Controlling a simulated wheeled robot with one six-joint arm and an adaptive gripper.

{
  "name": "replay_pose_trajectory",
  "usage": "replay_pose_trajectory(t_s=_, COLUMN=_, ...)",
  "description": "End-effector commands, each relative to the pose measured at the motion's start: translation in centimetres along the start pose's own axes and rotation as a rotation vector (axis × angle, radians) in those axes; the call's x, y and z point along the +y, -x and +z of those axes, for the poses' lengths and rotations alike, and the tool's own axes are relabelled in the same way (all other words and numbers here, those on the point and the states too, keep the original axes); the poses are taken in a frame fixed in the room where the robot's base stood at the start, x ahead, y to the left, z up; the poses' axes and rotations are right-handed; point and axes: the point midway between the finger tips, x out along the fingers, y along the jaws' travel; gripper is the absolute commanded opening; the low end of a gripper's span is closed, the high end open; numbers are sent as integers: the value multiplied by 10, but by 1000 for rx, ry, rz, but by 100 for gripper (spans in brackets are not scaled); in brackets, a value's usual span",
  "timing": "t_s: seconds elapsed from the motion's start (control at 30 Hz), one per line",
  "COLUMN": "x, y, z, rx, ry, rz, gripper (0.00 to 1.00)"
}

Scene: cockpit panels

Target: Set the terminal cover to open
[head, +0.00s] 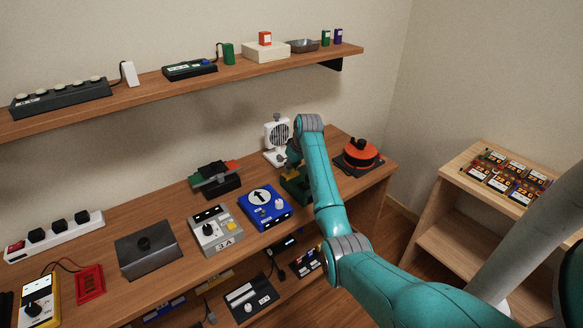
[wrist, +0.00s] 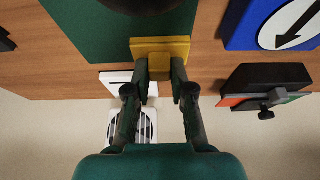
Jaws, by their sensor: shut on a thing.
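A dark green device (head: 298,190) with a yellow part (head: 290,173) sits on the bench, partly hidden by my arm in the head view. In the wrist view the yellow part (wrist: 160,46) is a flat plate with a small raised block, at the edge of the green body (wrist: 95,35). I take this yellow part to be the terminal cover. My gripper (wrist: 163,76) has its fingertips at the block and is shut on it. In the head view my gripper (head: 291,158) is small and partly hidden by my arm. A dark round shape overlaps the green body at the wrist view's top.
A blue box with an arrow dial (head: 264,207) stands left of the green device. A black device with red and green parts (head: 215,178) is farther left. A white fan (head: 277,140) stands behind, and an orange-and-black round device (head: 359,157) to the right.

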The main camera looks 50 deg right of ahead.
Motion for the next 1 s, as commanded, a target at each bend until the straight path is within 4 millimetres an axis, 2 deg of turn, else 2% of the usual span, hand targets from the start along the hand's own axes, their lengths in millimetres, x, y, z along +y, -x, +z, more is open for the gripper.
replay_pose_trajectory(t_s=0.07, x=7, y=0, z=0, rx=0, ry=-2, rz=1, gripper=0)
replay_pose_trajectory(t_s=0.33, x=57, y=0, z=0, rx=-1, ry=-4, rz=1, gripper=0)
replay_pose_trajectory(t_s=0.47, x=64, y=0, z=0, rx=-1, ry=-1, rz=1, gripper=0)
replay_pose_trajectory(t_s=0.7, x=66, y=0, z=0, rx=1, ry=-1, rz=4, gripper=0)
replay_pose_trajectory(t_s=0.73, x=66, y=0, z=0, rx=1, ry=-1, rz=4, gripper=25)
replay_pose_trajectory(t_s=0.8, x=66, y=1, z=0, rx=2, ry=-1, rz=4, gripper=43)
replay_pose_trajectory(t_s=0.83, x=66, y=0, z=0, rx=1, ry=-1, rz=4, gripper=48)
replay_pose_trajectory(t_s=1.0, x=65, y=0, z=0, rx=1, ry=-1, rz=2, gripper=48)
